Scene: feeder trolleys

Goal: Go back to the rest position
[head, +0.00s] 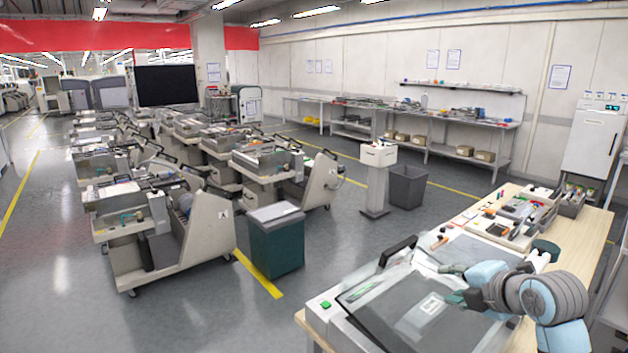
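My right gripper (452,284) is over the workbench at the lower right, with its arm coming in from the right edge. Its two fingers appear spread, with nothing seen between them. It is above or beside a flat device (322,311) with a see-through panel and a black handle. I cannot tell whether the fingers touch the panel. My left gripper is not in view.
The wooden workbench (583,222) holds trays of small parts (520,212) behind my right arm. A dark green bin (277,243), a grey bin (407,187) and a white pedestal (376,185) stand on the floor. Several feeder trolleys (205,232) fill the left. Floor between is clear.

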